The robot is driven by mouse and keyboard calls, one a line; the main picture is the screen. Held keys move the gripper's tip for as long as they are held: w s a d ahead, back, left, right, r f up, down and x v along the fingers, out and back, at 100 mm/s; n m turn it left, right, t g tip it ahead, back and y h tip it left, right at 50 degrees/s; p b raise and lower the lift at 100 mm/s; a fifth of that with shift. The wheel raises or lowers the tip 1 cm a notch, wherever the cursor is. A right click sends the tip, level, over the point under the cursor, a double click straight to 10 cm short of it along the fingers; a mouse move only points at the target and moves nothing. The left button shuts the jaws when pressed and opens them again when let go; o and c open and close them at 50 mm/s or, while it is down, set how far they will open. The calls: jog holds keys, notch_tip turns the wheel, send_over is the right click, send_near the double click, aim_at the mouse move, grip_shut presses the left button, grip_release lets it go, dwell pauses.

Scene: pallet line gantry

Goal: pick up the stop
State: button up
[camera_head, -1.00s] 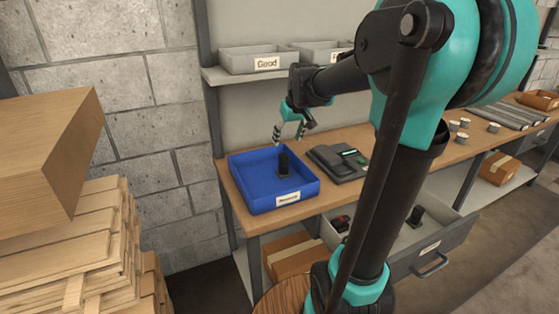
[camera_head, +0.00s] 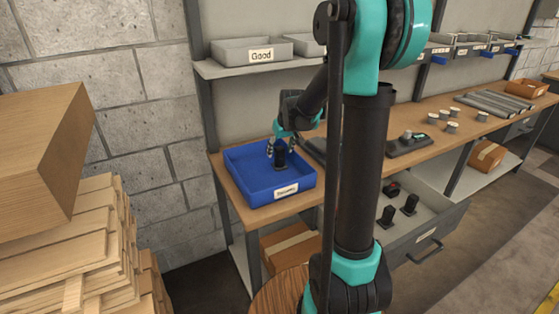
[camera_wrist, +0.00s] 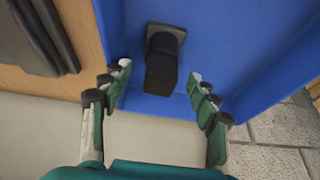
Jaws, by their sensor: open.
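The stop, a small black upright post on a square base, stands in the blue tray. It shows in the head view (camera_head: 280,158) and in the wrist view (camera_wrist: 163,62). The blue tray (camera_head: 247,189) has a white label on its front and sits on the left end of the workbench. My gripper (camera_head: 283,146) is over the tray, close to the stop. In the wrist view my gripper's fingertips (camera_wrist: 159,78) are spread apart on either side of the stop's near end, with nothing held. Whether a finger touches the stop cannot be told.
The bench (camera_head: 228,186) has a dark device (camera_head: 408,143) and several light cylinders to the right. An open drawer (camera_head: 425,225) holds black posts. A shelf above carries a grey bin labelled Good (camera_head: 250,51). Stacked wood (camera_head: 75,245) and a large box (camera_head: 45,150) stand left.

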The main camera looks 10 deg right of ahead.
aim_at(278, 155)
jog(key=shift+x, duration=2.3)
jog(key=shift+w, duration=0.15)
grip_shut()
